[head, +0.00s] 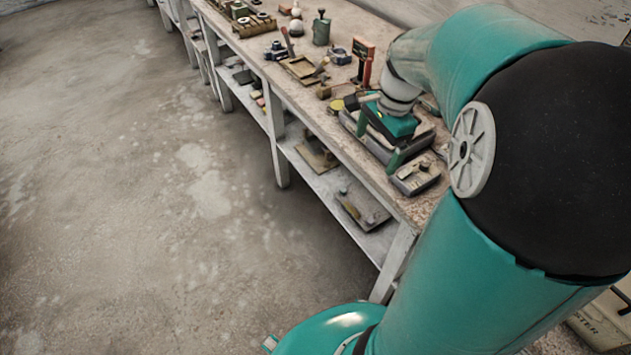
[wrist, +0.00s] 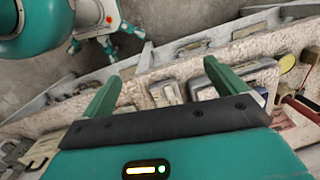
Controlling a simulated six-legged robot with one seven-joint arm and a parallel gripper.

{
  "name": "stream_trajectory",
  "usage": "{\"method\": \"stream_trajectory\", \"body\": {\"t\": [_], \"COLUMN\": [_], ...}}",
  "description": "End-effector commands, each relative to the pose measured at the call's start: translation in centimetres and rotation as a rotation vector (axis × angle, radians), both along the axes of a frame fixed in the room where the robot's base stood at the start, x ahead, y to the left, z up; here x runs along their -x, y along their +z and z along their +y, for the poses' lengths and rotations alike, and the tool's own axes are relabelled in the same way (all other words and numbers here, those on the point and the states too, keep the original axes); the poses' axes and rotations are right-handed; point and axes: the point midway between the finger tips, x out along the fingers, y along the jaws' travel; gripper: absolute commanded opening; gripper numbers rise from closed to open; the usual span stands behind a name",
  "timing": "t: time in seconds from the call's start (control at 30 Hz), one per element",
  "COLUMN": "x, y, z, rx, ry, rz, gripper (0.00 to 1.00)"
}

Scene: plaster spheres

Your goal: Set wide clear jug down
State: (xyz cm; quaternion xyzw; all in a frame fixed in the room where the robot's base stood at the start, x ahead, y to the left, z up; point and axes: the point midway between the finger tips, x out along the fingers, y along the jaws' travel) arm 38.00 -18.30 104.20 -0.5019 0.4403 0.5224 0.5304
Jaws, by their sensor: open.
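I cannot make out a wide clear jug in either view. My gripper (head: 379,143) is over the near end of the long workbench (head: 240,45), with its green fingers pointing down toward the bench top. In the wrist view my gripper (wrist: 165,72) has its two fingers spread wide apart, with nothing held between them. Beyond the fingers lie a shallow grey tray (wrist: 240,68) and a small grey box (wrist: 166,93) on the bench. My arm hides part of the bench's right side in the head view.
The small grey box (head: 416,177) sits near the bench's front corner. A lower shelf (head: 325,175) holds flat items. The floor (head: 130,200) at left is clear.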

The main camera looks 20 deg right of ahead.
Motion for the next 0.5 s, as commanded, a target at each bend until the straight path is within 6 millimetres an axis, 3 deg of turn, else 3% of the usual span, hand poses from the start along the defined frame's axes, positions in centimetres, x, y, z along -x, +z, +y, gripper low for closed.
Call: {"method": "stream_trajectory", "body": {"t": [0.03, 0.2, 0.5], "x": [0.5, 2.3, 7.4], "y": [1.1, 3.8, 6.5], "z": [2.0, 8.1, 16.3], "rx": [0.007, 0.085, 0.371], "ry": [0.12, 0.537, 1.217], "rz": [-0.052, -0.205, -0.396], "gripper": [0.97, 0.97, 0.97]}}
